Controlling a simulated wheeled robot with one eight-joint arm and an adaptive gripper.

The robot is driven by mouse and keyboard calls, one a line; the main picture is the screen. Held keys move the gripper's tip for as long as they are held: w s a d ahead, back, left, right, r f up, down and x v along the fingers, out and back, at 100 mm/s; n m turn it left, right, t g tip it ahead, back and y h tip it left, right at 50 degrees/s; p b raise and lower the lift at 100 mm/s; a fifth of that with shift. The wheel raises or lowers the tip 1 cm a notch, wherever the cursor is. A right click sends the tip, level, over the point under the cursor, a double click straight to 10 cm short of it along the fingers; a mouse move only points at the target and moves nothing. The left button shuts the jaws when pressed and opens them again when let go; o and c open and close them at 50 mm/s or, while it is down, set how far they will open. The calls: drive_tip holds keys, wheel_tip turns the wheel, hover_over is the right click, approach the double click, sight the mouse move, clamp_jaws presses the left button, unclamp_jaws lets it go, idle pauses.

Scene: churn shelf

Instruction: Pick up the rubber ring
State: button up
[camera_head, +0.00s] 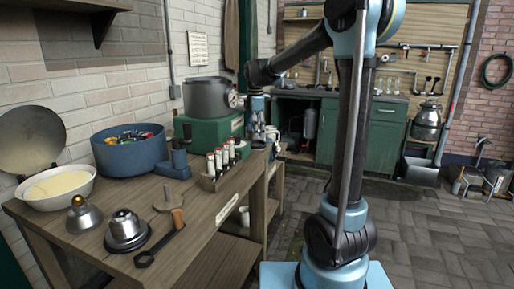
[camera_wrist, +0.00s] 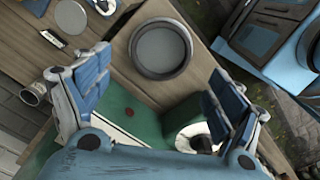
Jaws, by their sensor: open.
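I cannot pick out the rubber ring for certain in either view. A blue tub (camera_head: 128,157) on the wooden bench holds several small coloured pieces, too small to identify. In the wrist view a pale round piece with a dark centre (camera_wrist: 187,137) lies by the right finger, partly hidden; I cannot tell what it is. My gripper (camera_head: 257,122) is past the green base at the bench's far end. In the wrist view my gripper (camera_wrist: 160,95) is open, its blue-grey fingers wide apart with nothing held between them.
A metal pot (camera_head: 207,98) stands on a green base (camera_head: 208,127). Nearer are a white bowl (camera_head: 58,187), metal domed parts (camera_head: 126,230), a wrench (camera_head: 160,245) and a rack of tubes (camera_head: 224,165). A grey round vessel (camera_wrist: 160,48) shows in the wrist view.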

drive_tip(key=shift+w+d+f, duration=0.15)
drive_tip(key=shift+f, duration=2.05)
drive_tip(key=c, duration=1)
drive_tip(key=shift+o, duration=0.2)
